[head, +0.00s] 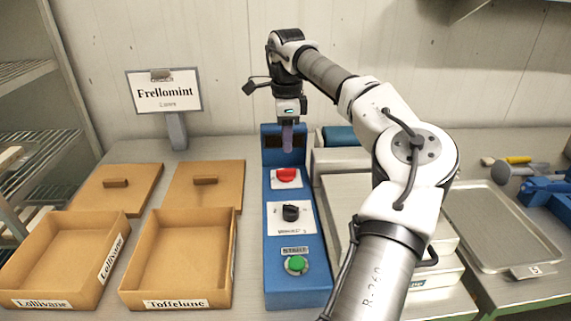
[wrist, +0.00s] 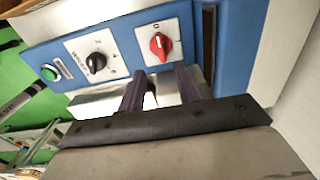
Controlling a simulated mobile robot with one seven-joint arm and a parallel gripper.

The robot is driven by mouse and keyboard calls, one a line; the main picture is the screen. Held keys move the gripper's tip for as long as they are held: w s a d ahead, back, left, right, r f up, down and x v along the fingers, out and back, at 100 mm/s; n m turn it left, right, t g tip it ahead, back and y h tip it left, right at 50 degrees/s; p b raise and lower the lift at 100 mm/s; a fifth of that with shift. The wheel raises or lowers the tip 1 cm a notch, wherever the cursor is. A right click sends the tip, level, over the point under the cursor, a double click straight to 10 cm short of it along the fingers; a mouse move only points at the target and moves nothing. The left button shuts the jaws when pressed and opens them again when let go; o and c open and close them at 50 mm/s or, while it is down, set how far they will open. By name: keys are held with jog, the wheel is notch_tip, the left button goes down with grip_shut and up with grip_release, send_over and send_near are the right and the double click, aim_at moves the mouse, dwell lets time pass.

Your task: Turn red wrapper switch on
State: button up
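The red wrapper switch (head: 286,176) is a red rotary knob on a white plate, near the far end of the blue control box (head: 279,237). The wrist view also shows the red knob (wrist: 160,47), with a white line on it and a 0 mark on its plate. I cannot tell its setting for sure. My gripper (head: 288,140) points down above the far end of the box, just beyond the switch. In the wrist view its two dark fingers (wrist: 160,82) stand apart with nothing between them. They appear close to the red knob but not around it.
A black selector knob (head: 291,213) and a green button (head: 296,265) sit nearer on the same box. Open cardboard boxes (head: 134,262) stand to the left. A pale machine body (head: 345,200) stands close on the right, with a metal tray (head: 500,240) beyond.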

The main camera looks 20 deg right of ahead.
aim_at(286, 169)
notch_tip(286, 169, down, 9)
jog(key=shift+w+r+p, duration=0.1)
jog(key=shift+p, duration=0.55)
grip_shut()
